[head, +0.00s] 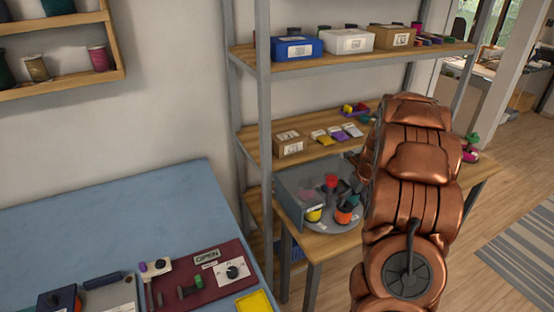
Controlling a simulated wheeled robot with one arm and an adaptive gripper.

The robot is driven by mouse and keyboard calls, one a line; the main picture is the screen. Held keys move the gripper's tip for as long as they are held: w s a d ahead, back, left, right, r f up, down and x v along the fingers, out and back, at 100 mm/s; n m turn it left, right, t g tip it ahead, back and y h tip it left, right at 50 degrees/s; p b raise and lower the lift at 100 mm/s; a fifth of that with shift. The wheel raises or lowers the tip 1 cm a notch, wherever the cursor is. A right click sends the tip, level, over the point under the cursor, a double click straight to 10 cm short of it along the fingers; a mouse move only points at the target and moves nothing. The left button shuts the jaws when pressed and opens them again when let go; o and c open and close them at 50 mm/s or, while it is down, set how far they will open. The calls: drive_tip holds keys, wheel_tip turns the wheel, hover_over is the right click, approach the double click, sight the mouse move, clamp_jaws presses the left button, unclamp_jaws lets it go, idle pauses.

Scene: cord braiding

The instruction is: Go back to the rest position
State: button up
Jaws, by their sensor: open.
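My copper-coloured arm fills the right of the head view. My gripper (347,188) shows only in part as dark shapes at the arm's left edge, above the round grey tray (318,222). It is open. The arm hides much of it, and its gap to the things below is hard to judge. On the tray are a red and dark piece (331,183), a yellow-topped piece (313,214) and an orange piece (344,215). A grey panel (290,200) stands at the tray's left.
A metal-framed shelf (264,120) holds blue, white and tan boxes, with small packets lower down. A blue-topped table (150,215) at left carries a dark red board (205,285) with an OPEN sign.

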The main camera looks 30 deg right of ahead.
drive_tip(key=s+a+r+n+g, duration=0.1)
drive_tip(key=s+a+r+n, duration=0.25)
drive_tip(key=a+n, duration=0.4)
drive_tip(key=s+a+r+n+g+y, duration=0.15)
drive_tip(key=a+r+n, duration=0.25)
drive_tip(key=a, duration=0.6)
drive_tip(key=s+a+r+n, duration=0.35)
drive_tip(key=a+n, duration=0.25)
drive_tip(key=a, duration=0.2)
drive_tip(key=s+a+r+n+g, duration=0.1)
drive_tip(key=s+a+n, duration=0.5)
drive_tip(key=s+n, duration=0.3)
drive_tip(key=s+a+r+n+g+h, duration=0.1)
drive_tip(key=s+a+n, duration=0.5)
drive_tip(key=s+n, duration=0.3)
drive_tip(key=shift+s+r+n, duration=0.2)
drive_tip(key=shift+s+n, duration=0.15)
drive_tip(key=shift+s, duration=1.85)
drive_tip(key=shift+g+h, duration=0.25)
